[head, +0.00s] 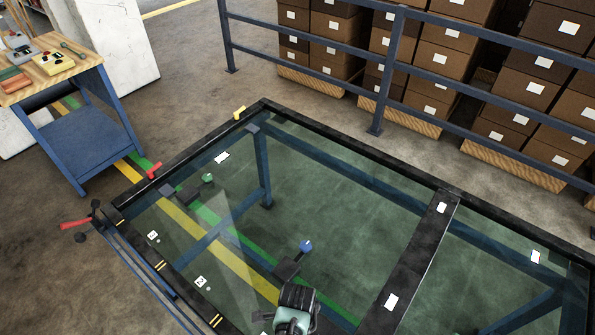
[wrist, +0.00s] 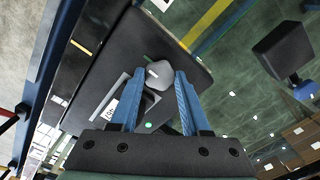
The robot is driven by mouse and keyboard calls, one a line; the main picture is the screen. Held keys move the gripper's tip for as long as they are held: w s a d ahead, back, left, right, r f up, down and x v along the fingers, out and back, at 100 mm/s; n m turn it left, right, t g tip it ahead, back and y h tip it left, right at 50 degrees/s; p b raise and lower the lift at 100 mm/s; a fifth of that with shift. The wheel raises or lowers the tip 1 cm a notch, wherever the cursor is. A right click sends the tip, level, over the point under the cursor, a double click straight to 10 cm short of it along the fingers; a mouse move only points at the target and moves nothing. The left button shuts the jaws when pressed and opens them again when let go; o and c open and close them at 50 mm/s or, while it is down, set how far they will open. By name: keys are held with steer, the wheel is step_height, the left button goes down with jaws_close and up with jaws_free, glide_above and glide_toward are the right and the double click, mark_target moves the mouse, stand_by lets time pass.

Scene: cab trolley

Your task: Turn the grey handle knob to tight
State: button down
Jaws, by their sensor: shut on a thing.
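The grey handle knob (wrist: 158,76) sits on a dark plate (wrist: 178,50) in the wrist view, with a small green mark just beyond it. My gripper (wrist: 160,73) has its two blue fingers on either side of the knob and is shut on it. A white label with dark print (wrist: 109,108) lies left of the fingers. In the head view my wrist shows at the bottom edge; the fingertips and the grey knob are hidden there.
A blue knob on a dark block (head: 306,246) stands close beyond my wrist, also at right in the wrist view (wrist: 304,90). A green knob (head: 207,178), a red piece (head: 153,170) and a red lever (head: 75,223) are further left.

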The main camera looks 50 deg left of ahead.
steer(key=shift+c, duration=1.9)
jaws_free()
steer(key=shift+r, duration=0.1)
step_height(320, 180, up, 13)
